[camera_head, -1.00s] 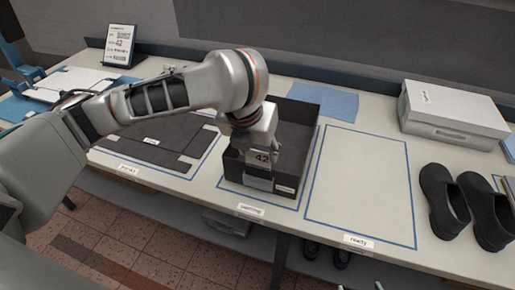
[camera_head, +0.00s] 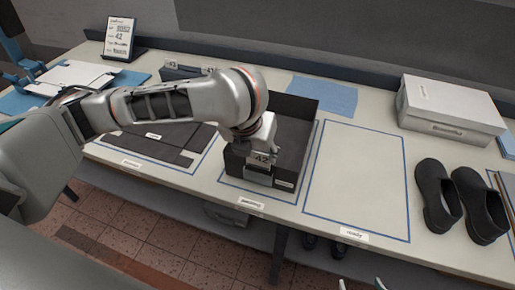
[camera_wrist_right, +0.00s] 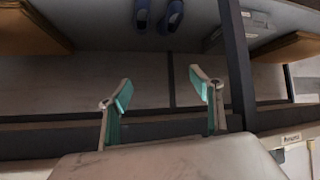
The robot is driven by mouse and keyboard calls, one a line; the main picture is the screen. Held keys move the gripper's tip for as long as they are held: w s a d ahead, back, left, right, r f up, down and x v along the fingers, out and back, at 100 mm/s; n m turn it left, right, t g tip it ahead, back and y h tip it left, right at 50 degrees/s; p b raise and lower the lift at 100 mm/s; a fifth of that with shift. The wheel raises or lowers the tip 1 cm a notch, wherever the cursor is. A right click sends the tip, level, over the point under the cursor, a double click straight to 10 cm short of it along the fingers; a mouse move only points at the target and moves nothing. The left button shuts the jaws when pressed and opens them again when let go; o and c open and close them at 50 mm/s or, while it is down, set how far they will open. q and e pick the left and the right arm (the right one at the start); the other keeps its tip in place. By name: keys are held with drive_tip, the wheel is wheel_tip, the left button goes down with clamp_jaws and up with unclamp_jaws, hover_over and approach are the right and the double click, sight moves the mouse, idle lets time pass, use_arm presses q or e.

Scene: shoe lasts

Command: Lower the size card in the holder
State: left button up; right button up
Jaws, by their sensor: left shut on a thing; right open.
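The size card (camera_head: 262,158), marked 42, is upright in the grip of my left gripper (camera_head: 262,148) at the front wall of the dark open box (camera_head: 305,148) in the head view. The card holder (camera_head: 257,179) is on that front wall, directly below the card. The card's lower edge meets or overlaps the holder's top; I cannot tell how deep it sits. The left fingertips are partly hidden by the wrist.
An outlined mat area labelled ready (camera_head: 358,185) is empty right of the box. Black shoes (camera_head: 455,198) and a white box (camera_head: 450,108) stand further right. A blue cloth (camera_head: 322,95) lies behind. A display stand (camera_head: 118,38) is at the back left. Blue shoes (camera_wrist_right: 158,15) show in the right wrist view.

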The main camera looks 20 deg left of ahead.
use_arm(q)
drive_tip(key=shift+f, duration=0.4)
drive_tip(key=shift+f+b, duration=0.1)
drive_tip(key=shift+b, duration=0.3)
drive_tip(key=shift+f+b, duration=0.15)
drive_tip(key=shift+b, duration=0.25)
drive_tip(key=shift+f+b, duration=0.3)
drive_tip(key=shift+b, duration=0.25)
drive_tip(key=shift+f+p, duration=0.3)
drive_tip(key=shift+p, duration=0.1)
use_arm(e)
drive_tip(key=shift+w+a+r+t+y, duration=0.3)
drive_tip(key=shift+w+a+r, duration=0.25)
drive_tip(key=shift+w+a, duration=0.2)
drive_tip(key=shift+s+d+f, duration=0.1)
drive_tip(key=shift+s+f, duration=0.05)
drive_tip(key=shift+f, duration=0.05)
use_arm(q)
drive_tip(key=o, duration=0.9)
use_arm(e)
drive_tip(key=shift+f, duration=0.15)
